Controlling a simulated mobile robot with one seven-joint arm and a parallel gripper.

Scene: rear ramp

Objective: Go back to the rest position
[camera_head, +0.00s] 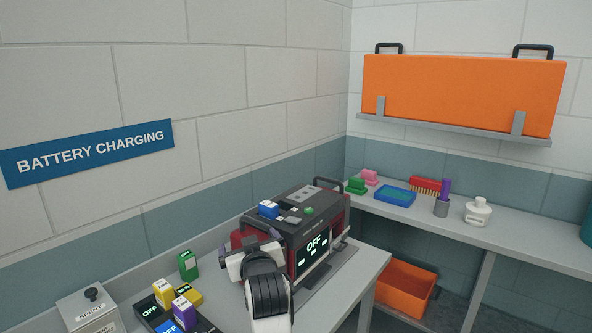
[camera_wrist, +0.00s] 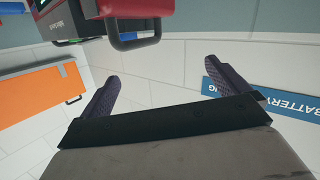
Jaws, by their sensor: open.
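My gripper (camera_head: 249,240) is in front of the left end of a dark red-and-black charger (camera_head: 322,215) in the head view. Its two dark, purplish fingers are spread apart in the wrist view (camera_wrist: 161,86), with nothing between them. The charger stands on a grey bench (camera_head: 372,262), its screen reads "OFF", and a blue-and-white block (camera_head: 269,209) sits on its top. I cannot tell from the head view whether the gripper touches the charger.
Small yellow, purple and green batteries (camera_head: 188,265) and a grey box with a knob (camera_head: 92,312) are at lower left. A side shelf (camera_head: 512,238) holds a blue tray (camera_head: 396,196), brush and bottle.

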